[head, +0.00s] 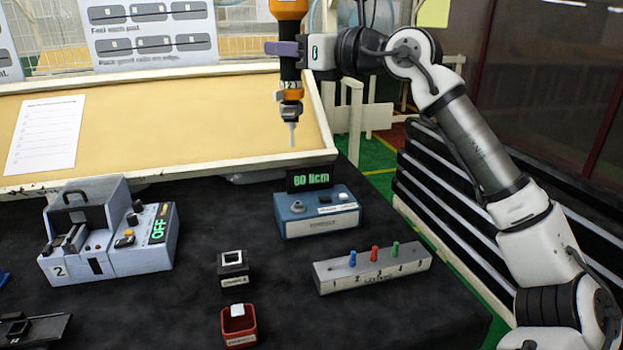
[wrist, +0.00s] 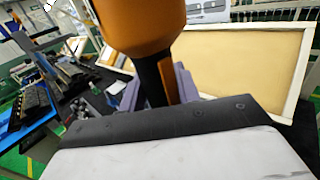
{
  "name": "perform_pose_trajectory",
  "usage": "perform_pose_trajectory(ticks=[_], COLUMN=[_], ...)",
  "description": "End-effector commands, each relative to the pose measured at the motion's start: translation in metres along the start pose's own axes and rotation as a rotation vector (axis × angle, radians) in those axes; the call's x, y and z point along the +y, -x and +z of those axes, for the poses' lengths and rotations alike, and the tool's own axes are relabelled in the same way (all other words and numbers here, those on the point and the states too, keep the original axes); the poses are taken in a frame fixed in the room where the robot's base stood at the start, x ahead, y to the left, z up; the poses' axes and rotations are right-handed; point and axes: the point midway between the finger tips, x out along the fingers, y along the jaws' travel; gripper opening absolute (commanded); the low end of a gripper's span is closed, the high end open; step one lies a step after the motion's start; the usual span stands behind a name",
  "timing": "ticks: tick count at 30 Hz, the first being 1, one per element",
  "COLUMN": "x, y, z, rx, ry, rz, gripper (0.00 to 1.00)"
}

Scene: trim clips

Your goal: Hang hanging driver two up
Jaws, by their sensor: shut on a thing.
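The orange and black driver (head: 290,88) hangs upright in the head view, its thin bit pointing down in front of the cream-framed board. A label that seems to read "121" is on its lower orange part. My gripper (head: 287,50) is shut on its black body from the right side, high above the table. In the wrist view the driver's orange body (wrist: 150,25) fills the top middle, with the purple fingers (wrist: 180,85) around its dark lower part. The driver's top end is cut off by the head view's upper edge. No hook or hanger shows clearly.
On the black table (head: 320,315) stand a blue box with a "60 Ncm" display (head: 318,212), a bit rack (head: 372,268) with coloured bits, a grey machine marked 2 (head: 110,235), a small dark block (head: 232,268) and a red cup (head: 239,327). The board (head: 185,117) stands behind.

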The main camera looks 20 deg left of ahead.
Motion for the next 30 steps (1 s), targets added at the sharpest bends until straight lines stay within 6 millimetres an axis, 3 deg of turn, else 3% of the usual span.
perform_pose_trajectory(ticks=[7, 8, 12, 14, 20, 27, 30], x=[-0.0003, -0.0003, -0.0003, -0.0003, -0.0005, -0.0004, -0.0003], y=[0.0001, 0.0001, 0.0000, 0.0000, -0.0004, -0.0001, -0.0001], z=[-0.0002, -0.0002, -0.0003, -0.0003, -0.0018, -0.0010, -0.0008], rx=[0.000, 0.000, 0.000, 0.000, 0.003, 0.002, 0.001], ry=[0.000, 0.000, 0.000, 0.000, -0.001, -0.001, 0.000], rz=[0.000, 0.000, 0.000, 0.000, 0.000, 0.000, 0.000], gripper=[0.00, 0.33, 0.52, 0.57, 0.60, 0.91, 1.00])
